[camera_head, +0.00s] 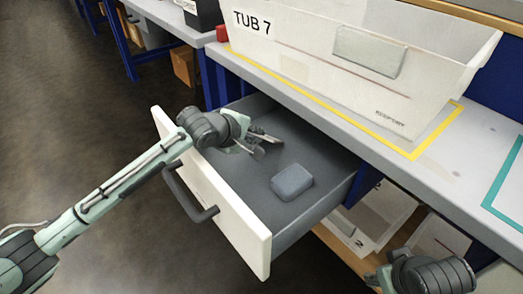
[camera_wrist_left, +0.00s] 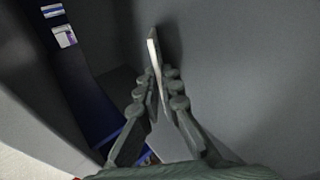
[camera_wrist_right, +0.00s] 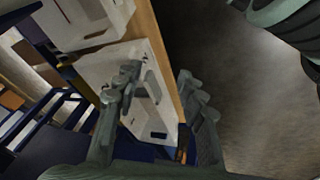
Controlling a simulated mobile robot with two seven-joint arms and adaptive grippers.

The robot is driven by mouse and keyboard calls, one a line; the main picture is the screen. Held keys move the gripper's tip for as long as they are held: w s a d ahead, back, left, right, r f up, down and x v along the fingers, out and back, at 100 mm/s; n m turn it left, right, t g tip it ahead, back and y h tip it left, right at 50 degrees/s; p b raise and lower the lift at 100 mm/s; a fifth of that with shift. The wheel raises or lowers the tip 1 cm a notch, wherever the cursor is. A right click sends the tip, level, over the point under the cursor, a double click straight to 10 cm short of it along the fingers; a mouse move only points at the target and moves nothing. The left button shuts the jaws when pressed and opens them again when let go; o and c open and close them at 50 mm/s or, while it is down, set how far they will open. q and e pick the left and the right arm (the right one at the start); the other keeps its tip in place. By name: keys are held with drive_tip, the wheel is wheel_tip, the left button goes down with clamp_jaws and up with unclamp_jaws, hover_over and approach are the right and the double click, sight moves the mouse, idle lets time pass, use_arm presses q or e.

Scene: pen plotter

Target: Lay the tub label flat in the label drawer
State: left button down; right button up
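The label drawer (camera_head: 225,198) is pulled open below the bench, with a grey floor and a white front. My left gripper (camera_head: 262,143) is inside the drawer's space near its far left part. In the left wrist view its fingers (camera_wrist_left: 163,95) are closed on a thin pale plate, the tub label (camera_wrist_left: 154,60), seen nearly edge-on and not lying flat. Whether the label touches the drawer floor I cannot tell. In the head view the label is barely visible. My right gripper (camera_wrist_right: 160,85) is open and empty, outside the drawer, facing the shelf below the bench.
A grey-blue block (camera_head: 292,182) lies on the drawer floor, right of my left gripper. The white tub (camera_head: 290,45) marked TUB 7 stands on the bench inside a yellow outline (camera_head: 431,142), with a clear holder (camera_head: 370,52) on its front. White bins (camera_head: 378,212) sit on the lower shelf.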

use_arm(q)
drive_tip(key=shift+f, duration=0.25)
use_arm(e)
drive_tip(key=shift+r, duration=0.1)
use_arm(q)
drive_tip(key=c, duration=1.9)
unclamp_jaws()
use_arm(e)
drive_tip(key=shift+a, duration=0.1)
use_arm(q)
drive_tip(key=shift+r, duration=0.1)
use_arm(e)
drive_tip(key=shift+r, duration=0.1)
use_arm(q)
drive_tip(key=p+v, duration=0.5)
drive_tip(key=p, duration=0.1)
drive_tip(key=shift+p+v, duration=1.3)
drive_tip(key=shift+v, duration=0.15)
use_arm(e)
wheel_tip(320, 180, down, 21)
drive_tip(key=s+d+g, duration=0.1)
drive_tip(key=s+g, duration=0.1)
drive_tip(key=shift+s+y, duration=0.25)
drive_tip(key=shift+y, duration=0.15)
